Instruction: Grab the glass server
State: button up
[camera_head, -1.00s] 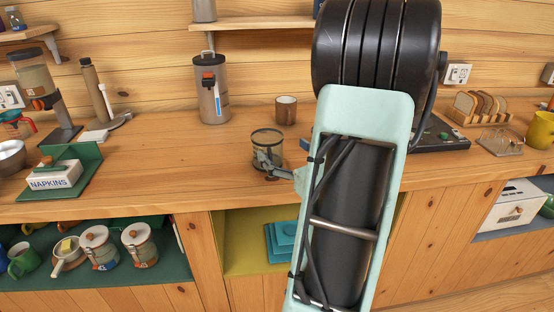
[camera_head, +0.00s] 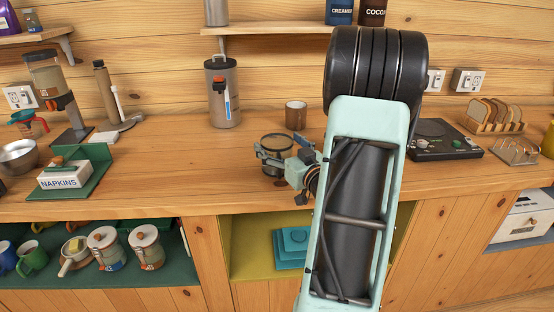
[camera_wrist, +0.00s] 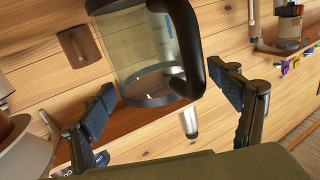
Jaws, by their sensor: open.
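The glass server (camera_head: 276,143) is a clear glass jug with a dark rim, standing on the wooden counter in the head view. In the wrist view the glass server (camera_wrist: 145,45) fills the upper middle, with a thick black handle on its right side. My gripper (camera_head: 276,160) is at the counter in front of the server and partly covers its lower part. In the wrist view my gripper (camera_wrist: 160,92) is open, its two padded fingers apart on either side of the server's lower end and handle. I cannot tell whether either finger touches it.
A brown mug (camera_head: 296,115) stands close behind the server. A grey dispenser (camera_head: 222,95) is at the back left. A napkin box (camera_head: 65,175) stands farther left, and a black hot plate (camera_head: 445,140) is to the right. Counter between napkins and server is clear.

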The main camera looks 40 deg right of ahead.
jog(key=shift+w, duration=0.35)
jog(key=shift+c, duration=0.5)
jog(key=shift+r, duration=0.1)
jog(key=c, duration=1.9)
